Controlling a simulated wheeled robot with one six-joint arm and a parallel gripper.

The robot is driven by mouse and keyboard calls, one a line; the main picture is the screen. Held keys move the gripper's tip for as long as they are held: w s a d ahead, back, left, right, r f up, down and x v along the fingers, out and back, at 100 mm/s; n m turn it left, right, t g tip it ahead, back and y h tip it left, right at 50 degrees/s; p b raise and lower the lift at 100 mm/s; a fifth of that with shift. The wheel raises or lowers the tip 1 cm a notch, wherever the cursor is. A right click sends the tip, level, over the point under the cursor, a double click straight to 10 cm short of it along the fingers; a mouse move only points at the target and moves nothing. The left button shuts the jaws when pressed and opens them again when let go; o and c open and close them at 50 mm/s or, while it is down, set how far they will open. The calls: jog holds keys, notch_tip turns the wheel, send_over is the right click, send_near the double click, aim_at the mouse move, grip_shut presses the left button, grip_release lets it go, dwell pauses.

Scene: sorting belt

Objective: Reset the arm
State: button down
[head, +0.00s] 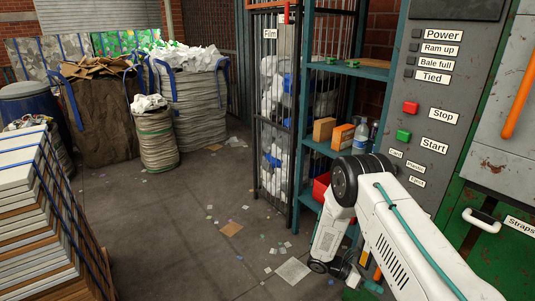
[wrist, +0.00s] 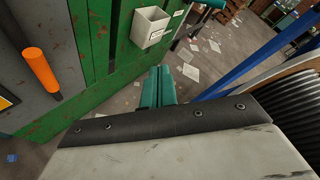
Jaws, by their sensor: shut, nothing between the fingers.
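My gripper (wrist: 159,72) shows in the wrist view as two teal fingers side by side, shut with nothing between them. It points past the green machine wall (wrist: 97,45) toward the littered floor. In the head view my white arm (head: 405,240) reaches in from the lower right and bends at a dark joint in front of the shelf. The fingers are hard to make out in the head view, near small teal parts low beside the arm.
A control panel (head: 428,110) with red and green buttons stands right of a teal shelf (head: 347,67) holding boxes and a bottle (head: 361,138). Bulging sacks (head: 192,98) stand at the back left, a panel stack (head: 40,220) at the left. Scraps litter the mostly open middle floor.

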jog(key=s+a+r+m+y, duration=0.2)
jog(key=s+r+m, duration=0.15)
jog(key=r, duration=0.55)
jog(key=s+a+r+m+g+y, duration=0.1)
jog(key=s+r+m+y, duration=0.3)
jog(key=r, duration=0.6)
jog(key=s+a+r+m+y, duration=0.1)
jog(key=a+r+m, duration=0.1)
jog(key=r+m, duration=0.55)
jog(key=s+a+r+m+t+y, duration=0.2)
jog(key=s+r+t+y, duration=0.1)
jog(key=s+r, duration=0.7)
jog(key=s+a+r+m+t+y, duration=0.2)
jog(key=s+r+t, duration=0.3)
jog(key=s+r, duration=0.6)
jog(key=shift+a+r+m+y, duration=0.35)
jog(key=shift+m+y, duration=0.25)
jog(key=shift+m, duration=0.2)
